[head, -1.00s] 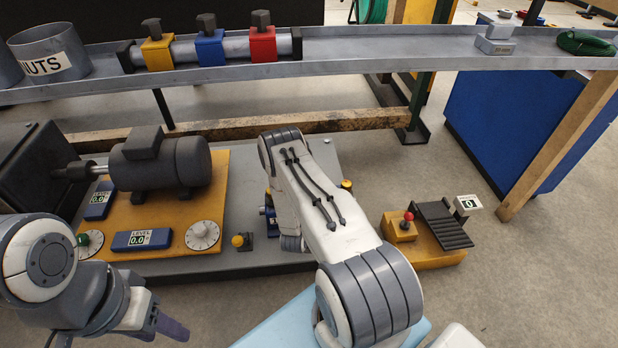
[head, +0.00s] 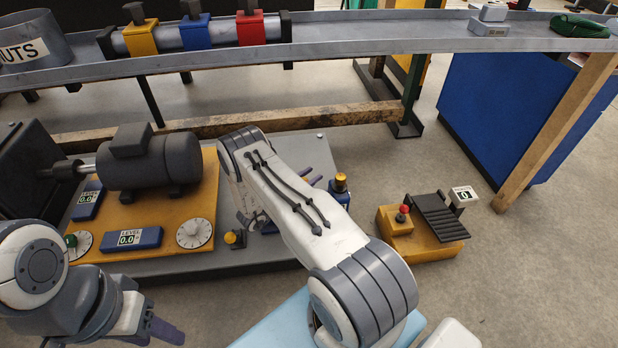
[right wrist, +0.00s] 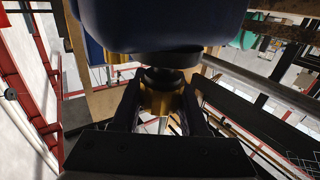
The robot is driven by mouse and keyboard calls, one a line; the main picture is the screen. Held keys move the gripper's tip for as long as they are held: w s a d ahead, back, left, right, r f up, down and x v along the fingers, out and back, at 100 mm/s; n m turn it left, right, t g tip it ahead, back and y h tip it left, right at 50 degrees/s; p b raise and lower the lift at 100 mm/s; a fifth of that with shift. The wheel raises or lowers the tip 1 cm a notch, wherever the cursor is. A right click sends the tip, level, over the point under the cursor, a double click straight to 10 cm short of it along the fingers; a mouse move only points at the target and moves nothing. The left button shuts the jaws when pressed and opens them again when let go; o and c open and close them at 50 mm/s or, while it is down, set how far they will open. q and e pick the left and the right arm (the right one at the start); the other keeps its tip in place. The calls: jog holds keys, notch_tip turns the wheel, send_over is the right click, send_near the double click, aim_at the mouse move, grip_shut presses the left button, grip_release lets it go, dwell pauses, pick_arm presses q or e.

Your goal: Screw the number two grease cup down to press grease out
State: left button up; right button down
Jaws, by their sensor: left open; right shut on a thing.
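In the right wrist view, my right gripper (right wrist: 160,112) is shut on a brass grease cup (right wrist: 157,101). A black collar (right wrist: 162,79) sits between the cup and a dark blue block (right wrist: 165,22). No number shows on it. In the head view my right arm hides most of this gripper. A brass-topped cup (head: 341,181) on a blue block (head: 339,196) shows just right of the arm; I cannot tell whether it is the held one. My left gripper (head: 166,330) is open and empty at the lower left, away from the cups.
A motor (head: 150,160) stands on an orange plate (head: 172,222) with dials and level displays reading 0.0. A black box with a yellow knob (head: 234,238) is near. A pedal unit (head: 400,240) with a display is at right. A metal shelf (head: 380,40) crosses behind.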

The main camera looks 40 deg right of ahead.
dwell(0.4)
jog(key=shift+c, duration=2.1)
grip_release()
jog(key=s+d+r+p, duration=0.5)
jog(key=s+r+p, duration=0.4)
jog(key=s+r, duration=0.1)
jog(key=shift+s+r, duration=0.3)
jog(key=shift+r, duration=0.15)
